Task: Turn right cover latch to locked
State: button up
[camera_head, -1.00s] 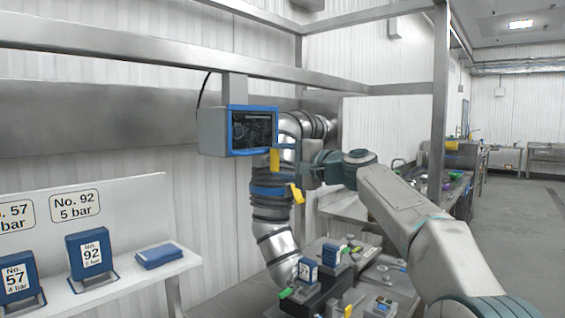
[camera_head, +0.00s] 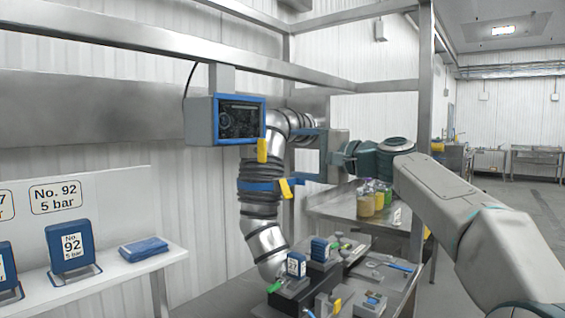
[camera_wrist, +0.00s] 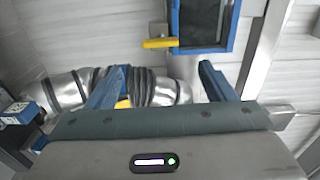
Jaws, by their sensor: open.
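A yellow latch lever (camera_head: 262,150) hangs down at the lower right corner of a blue-framed box with a dark window (camera_head: 240,121). It also shows in the wrist view (camera_wrist: 160,43), beside the blue frame. A second yellow lever (camera_head: 286,188) sits tilted on the blue band of the ribbed pipe; a yellow part (camera_wrist: 123,103) shows partly hidden behind a finger in the wrist view. I cannot tell which lever is the right cover latch. My gripper (camera_head: 297,155) is open and empty, right of both levers. Its blue fingers (camera_wrist: 163,66) stand wide apart, touching neither lever.
A silver pipe (camera_head: 266,240) runs down to a bench with blue blocks (camera_head: 320,249). A steel post (camera_head: 424,100) stands close by my arm. Jars (camera_head: 366,203) stand on a table behind. A white shelf (camera_head: 110,275) is at left.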

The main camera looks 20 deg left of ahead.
jog(key=shift+b+v, duration=0.4)
jog(key=shift+v, duration=1.65)
jog(key=s+d+f+h+p, duration=0.1)
jog(key=s+d+f+h, duration=0.2)
jog(key=f, duration=0.3)
jog(key=s+d+f+n+h+p, duration=0.1)
jog(key=s+d+f+h, duration=0.15)
jog(key=f, duration=0.35)
jog(key=s+d+f+h+p, duration=0.2)
jog(key=s+d+f+h, duration=0.1)
jog(key=f, duration=0.3)
jog(key=s+d+f+n+g+h+p, duration=0.1)
jog(key=s+d+f+h, duration=0.3)
jog(key=s+d+f, duration=0.5)
jog(key=s+d+f+n+g+h+p, duration=0.2)
jog(key=s+d+f+g+h, duration=0.1)
jog(key=s+d+f, duration=0.6)
jog(key=s+h, duration=0.1)
jog(key=s, duration=0.3)
jog(key=shift+f, duration=0.25)
